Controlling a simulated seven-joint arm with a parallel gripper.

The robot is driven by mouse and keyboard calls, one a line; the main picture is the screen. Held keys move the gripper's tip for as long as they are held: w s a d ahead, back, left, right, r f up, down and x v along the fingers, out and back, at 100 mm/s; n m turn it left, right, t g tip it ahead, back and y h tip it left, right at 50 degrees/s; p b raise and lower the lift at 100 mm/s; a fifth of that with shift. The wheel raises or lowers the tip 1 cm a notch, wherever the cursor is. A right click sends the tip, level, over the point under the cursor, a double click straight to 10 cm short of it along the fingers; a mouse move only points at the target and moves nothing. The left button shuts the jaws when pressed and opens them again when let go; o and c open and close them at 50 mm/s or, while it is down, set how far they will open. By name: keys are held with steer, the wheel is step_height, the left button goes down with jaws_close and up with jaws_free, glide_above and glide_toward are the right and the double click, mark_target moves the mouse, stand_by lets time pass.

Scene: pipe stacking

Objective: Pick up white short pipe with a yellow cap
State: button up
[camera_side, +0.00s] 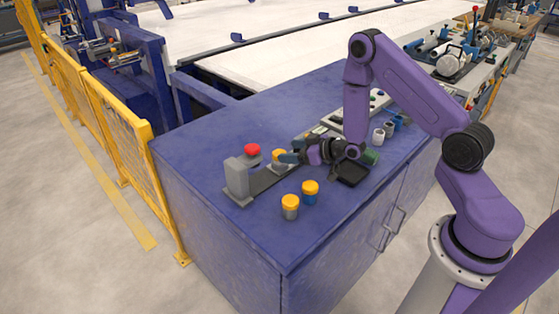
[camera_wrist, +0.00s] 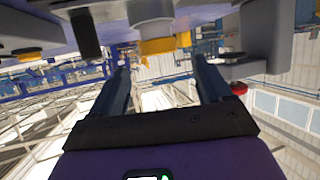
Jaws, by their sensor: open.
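In the side view, a pale short pipe with a yellow cap (camera_side: 279,155) stands upright at my gripper (camera_side: 290,158), partly hidden by it. My gripper lies level, open, with its fingers pointing left at this pipe. In the upside-down wrist view, a pale pipe with a yellow cap (camera_wrist: 157,46) shows ahead, between the directions of the two fingers (camera_wrist: 162,64). Nothing is clearly held. Nearer the front edge stand a greyish-white pipe with a yellow cap (camera_side: 290,206) and a blue pipe with a yellow cap (camera_side: 310,193).
A dark tray (camera_side: 352,172) and several uncapped pipes, one pale (camera_side: 379,135), lie to the right. The blue cabinet top (camera_side: 200,145) is clear at the far left.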

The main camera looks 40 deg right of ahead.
mark_target(276, 152)
steer(key=shift+x, duration=2.65)
steer(key=c, duration=1)
